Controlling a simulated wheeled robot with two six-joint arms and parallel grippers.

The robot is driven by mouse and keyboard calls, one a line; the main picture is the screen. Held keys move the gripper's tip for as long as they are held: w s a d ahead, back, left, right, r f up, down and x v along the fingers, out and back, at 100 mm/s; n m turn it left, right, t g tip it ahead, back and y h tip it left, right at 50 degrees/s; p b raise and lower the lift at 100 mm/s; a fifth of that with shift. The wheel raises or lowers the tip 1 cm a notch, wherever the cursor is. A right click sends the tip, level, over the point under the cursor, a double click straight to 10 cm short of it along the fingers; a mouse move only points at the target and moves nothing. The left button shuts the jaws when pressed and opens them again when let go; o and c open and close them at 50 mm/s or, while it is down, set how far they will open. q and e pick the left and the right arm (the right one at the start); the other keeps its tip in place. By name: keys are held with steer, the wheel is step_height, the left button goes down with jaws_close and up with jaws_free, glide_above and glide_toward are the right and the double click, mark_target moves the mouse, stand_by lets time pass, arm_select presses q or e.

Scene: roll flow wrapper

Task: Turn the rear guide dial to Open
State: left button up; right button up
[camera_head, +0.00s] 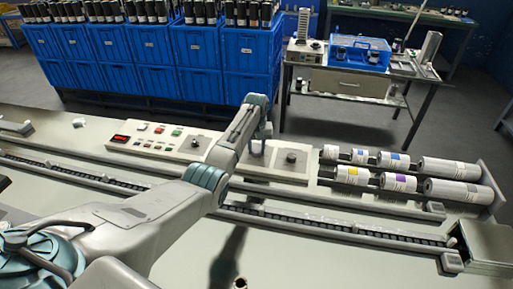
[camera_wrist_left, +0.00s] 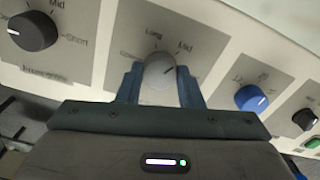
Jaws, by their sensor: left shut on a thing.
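A grey dial (camera_wrist_left: 159,72) sits on the pale panel between my left gripper's two blue-grey fingers (camera_wrist_left: 158,78). The fingers are shut on it from both sides. The words Long and Mid are printed beyond this dial, and its dark mark points up and right, toward Mid. Other lettering beside it is too blurred to read. A black dial (camera_wrist_left: 33,31) labelled Mid and Short is to the left, and a blue dial (camera_wrist_left: 251,98) is to the right. In the head view, my left arm hides the gripped dial. My right gripper is not in view.
Another black dial (camera_wrist_left: 305,119) and a green button (camera_wrist_left: 313,142) are farther right. In the head view, rolls (camera_head: 449,168) lie on the machine at the right. A long conveyor channel (camera_head: 310,221) runs in front of the panel. Blue crates (camera_head: 248,50) stand behind.

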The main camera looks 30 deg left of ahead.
arm_select(q)
steer(key=shift+r+n+p, duration=0.2)
steer(key=shift+n+p, duration=0.55)
steer(key=shift+n, duration=0.15)
steer(key=shift+n+p, duration=0.8)
steer(key=shift+n, duration=0.4)
steer(key=n+p, duration=0.1)
steer(key=n, duration=0.1)
steer(key=shift+n, duration=0.4)
steer(key=n+p, duration=0.1)
steer(key=n, duration=0.2)
steer(key=shift+n+p, duration=0.35)
steer(key=shift+n, duration=0.05)
steer(key=n+p, duration=0.1)
steer(key=n, duration=0.5)
steer(key=n+p, duration=0.1)
steer(key=n, duration=0.2)
steer(key=shift+n, duration=0.4)
steer(key=shift+f+n, duration=0.1)
steer(key=shift+n, duration=1.5)
steer(key=shift+w+n, duration=0.1)
steer(key=shift+n, duration=0.2)
